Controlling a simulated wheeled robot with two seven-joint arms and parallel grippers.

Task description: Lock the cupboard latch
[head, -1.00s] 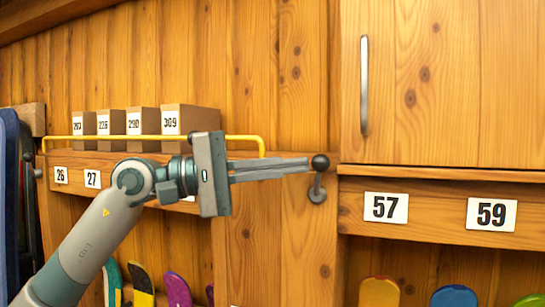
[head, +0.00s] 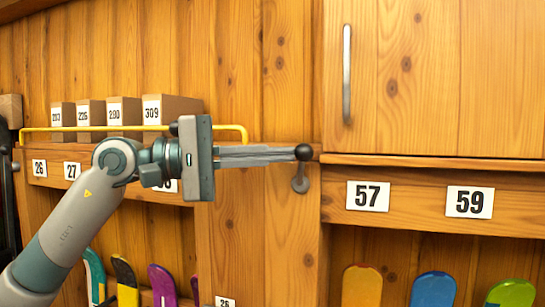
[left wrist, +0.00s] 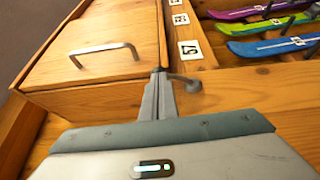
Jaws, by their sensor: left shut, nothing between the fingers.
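The latch (head: 300,184) is a grey metal piece on the wooden post just left of the cupboard door (head: 410,90). Its short stem rises to a black ball knob (head: 304,152). The latch also shows in the left wrist view (left wrist: 188,84), right of the fingertips; its knob end there is mostly hidden. My left gripper (head: 293,154) is shut and empty, its fingers level from the left. Its tips are at the knob's left side; I cannot tell whether they touch it. The gripper also shows in the left wrist view (left wrist: 158,76). The door looks closed.
The door has a metal handle (head: 347,74). Left, a yellow bar (head: 236,128) fronts a shelf of numbered boxes (head: 171,106). Several colourful boards (head: 361,286) stand below.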

